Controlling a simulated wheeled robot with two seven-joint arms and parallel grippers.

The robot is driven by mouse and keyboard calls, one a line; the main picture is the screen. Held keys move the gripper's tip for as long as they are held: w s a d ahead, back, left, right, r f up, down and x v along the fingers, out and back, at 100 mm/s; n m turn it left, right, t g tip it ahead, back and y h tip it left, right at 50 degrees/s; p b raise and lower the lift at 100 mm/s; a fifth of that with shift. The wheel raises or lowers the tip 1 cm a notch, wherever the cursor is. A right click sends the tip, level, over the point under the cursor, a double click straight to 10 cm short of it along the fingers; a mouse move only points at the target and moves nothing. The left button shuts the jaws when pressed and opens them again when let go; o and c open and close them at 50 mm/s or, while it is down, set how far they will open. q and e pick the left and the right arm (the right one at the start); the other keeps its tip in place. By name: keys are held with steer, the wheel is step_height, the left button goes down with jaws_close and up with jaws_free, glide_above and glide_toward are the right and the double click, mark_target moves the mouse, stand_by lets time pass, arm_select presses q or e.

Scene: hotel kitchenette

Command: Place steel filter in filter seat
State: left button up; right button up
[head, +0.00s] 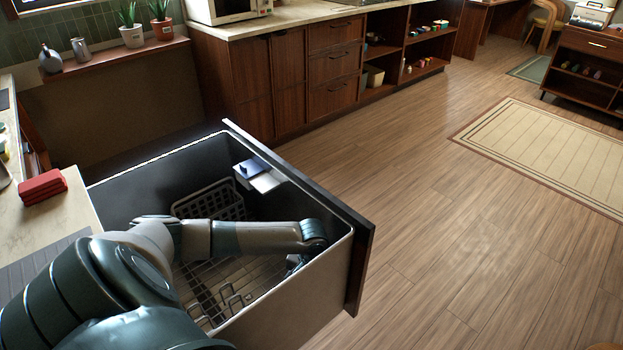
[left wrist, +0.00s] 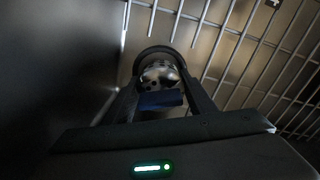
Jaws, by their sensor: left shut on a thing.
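My left arm reaches into the open dishwasher drawer (head: 290,310). In the head view the left gripper is mostly hidden behind the arm's end, low by the drawer's right wall. In the left wrist view the left gripper (left wrist: 160,90) is shut on a small piece with a blue bar (left wrist: 158,101) and a shiny, perforated round part (left wrist: 161,75), seemingly the steel filter. A dark curved rim (left wrist: 158,52) arches around its far side. This may be the filter seat; whether the filter touches it or sits in it, I cannot tell. My right gripper is out of view.
A wire rack (head: 215,290) with upright prongs covers the drawer floor, and its bars (left wrist: 230,60) run close beside the gripper. A grey basket (head: 212,203) stands at the back. A white holder with a blue block (head: 255,168) is on the far wall.

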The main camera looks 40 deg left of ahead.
arm_select(q)
steer(key=shift+f, duration=0.75)
steer(key=o, duration=1.1)
steer(key=shift+f, duration=0.15)
steer(key=shift+c, duration=0.2)
steer(key=shift+r, duration=0.5)
step_height(320, 180, up, 11)
steer(key=shift+f, duration=0.1)
steer(key=shift+r, duration=0.25)
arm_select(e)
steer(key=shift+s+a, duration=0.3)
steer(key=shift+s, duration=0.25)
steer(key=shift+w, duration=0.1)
